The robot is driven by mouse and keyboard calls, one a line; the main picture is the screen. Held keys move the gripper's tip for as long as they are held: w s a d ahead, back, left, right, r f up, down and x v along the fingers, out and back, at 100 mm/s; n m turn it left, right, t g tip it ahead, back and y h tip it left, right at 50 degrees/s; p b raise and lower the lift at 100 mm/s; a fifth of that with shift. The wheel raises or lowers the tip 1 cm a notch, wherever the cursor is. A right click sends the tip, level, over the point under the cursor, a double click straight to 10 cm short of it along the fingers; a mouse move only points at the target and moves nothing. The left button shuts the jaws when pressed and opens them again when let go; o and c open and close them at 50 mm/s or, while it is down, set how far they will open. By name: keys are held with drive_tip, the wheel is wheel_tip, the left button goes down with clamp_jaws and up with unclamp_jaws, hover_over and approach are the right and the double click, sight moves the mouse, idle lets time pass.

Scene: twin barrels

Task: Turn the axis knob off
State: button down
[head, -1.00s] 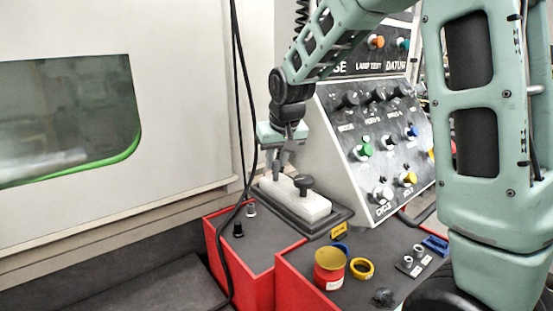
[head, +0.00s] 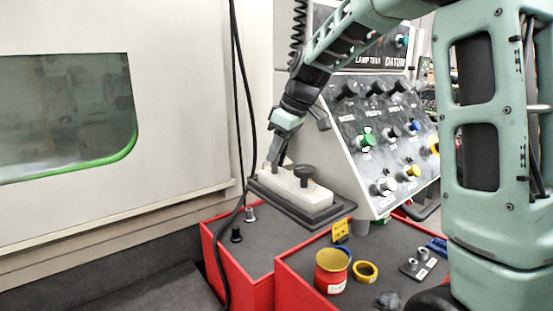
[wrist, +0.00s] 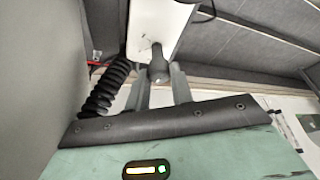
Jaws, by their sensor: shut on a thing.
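A white box (head: 290,188) with a dark base lies on the red-edged cart below the control panel. A round black knob (head: 305,173) stands on its right part and is free. My gripper (head: 275,163) leans down from the upper right to the box's left end. In the wrist view, the two grey fingers (wrist: 162,84) are shut on a small dark knob (wrist: 157,66), which seems to be the axis knob, in front of the white box (wrist: 158,28). No label on this knob can be read, and its pointing direction cannot be told.
The sloped control panel (head: 350,158) with several knobs stands close behind and right of the box. A black cable (head: 240,130) hangs on the left. A red cup (head: 331,279) and a yellow ring (head: 365,271) stand on the cart in front.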

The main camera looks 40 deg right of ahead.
drive_tip(key=shift+w+d+n+g+y+b, duration=0.1)
drive_tip(key=shift+n+g+y+b, duration=0.5)
drive_tip(key=shift+n, duration=0.9)
drive_tip(key=c, duration=1.2)
unclamp_jaws()
wheel_tip(320, 180, up, 10)
drive_tip(key=b, duration=0.2)
